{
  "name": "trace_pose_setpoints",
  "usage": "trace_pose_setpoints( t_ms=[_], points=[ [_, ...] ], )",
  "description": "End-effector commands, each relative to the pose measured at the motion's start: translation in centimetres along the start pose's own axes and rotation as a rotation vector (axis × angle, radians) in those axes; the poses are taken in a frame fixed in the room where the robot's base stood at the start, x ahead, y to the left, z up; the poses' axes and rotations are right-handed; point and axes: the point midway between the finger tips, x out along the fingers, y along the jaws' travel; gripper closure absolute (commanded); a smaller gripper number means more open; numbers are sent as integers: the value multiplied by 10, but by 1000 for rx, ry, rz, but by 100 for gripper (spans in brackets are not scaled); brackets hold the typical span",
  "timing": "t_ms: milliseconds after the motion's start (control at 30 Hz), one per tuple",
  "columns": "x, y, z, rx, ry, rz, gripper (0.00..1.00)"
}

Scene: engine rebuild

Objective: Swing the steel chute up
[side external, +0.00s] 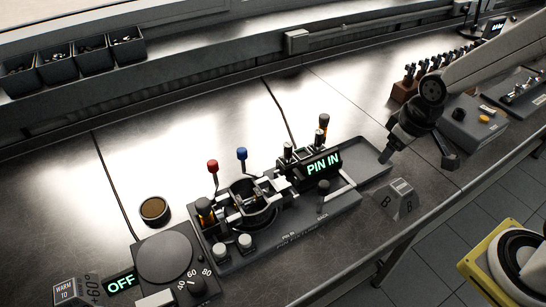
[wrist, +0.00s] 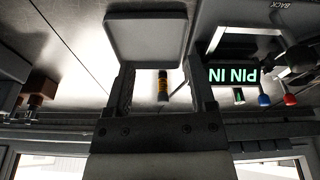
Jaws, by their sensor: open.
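The dark fixture (side external: 300,228) stands on the bench, with a lit display (side external: 323,167) reading "PIN IN". Pale steel parts (side external: 262,188) lie across its round opening at the left. I cannot tell for sure which of them is the steel chute. My gripper (side external: 419,158) is open and empty, to the right of the fixture by its shallow grey tray (side external: 362,157). In the wrist view, my open fingers (wrist: 160,72) are near the tray (wrist: 145,38). A yellow-banded black handle (wrist: 162,86) shows between them, apparently farther away. The display also shows there (wrist: 233,75).
Red (side external: 212,166) and blue (side external: 242,154) knobs stand upright behind the fixture. A grey block marked B (side external: 396,201) sits in front of my gripper. A dial unit (side external: 165,258) is at the left, a tool rack (side external: 405,90) behind my arm. The bench behind the fixture is mostly clear.

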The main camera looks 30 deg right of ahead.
Motion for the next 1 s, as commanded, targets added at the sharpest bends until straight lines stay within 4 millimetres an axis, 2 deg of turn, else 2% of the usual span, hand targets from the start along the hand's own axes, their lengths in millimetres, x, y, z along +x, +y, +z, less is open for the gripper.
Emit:
trace_pose_setpoints(
  t_ms=[267, 500, 800, 1000],
  points=[
    [0, -28, -68, -322, -38, -26, 29],
    [1, -65, -123, -632, -69, -56, 29],
    [2, -121, -179, -1017, -103, -101, 29],
    [4, -164, -206, -1274, -124, -136, 29]
  ],
)
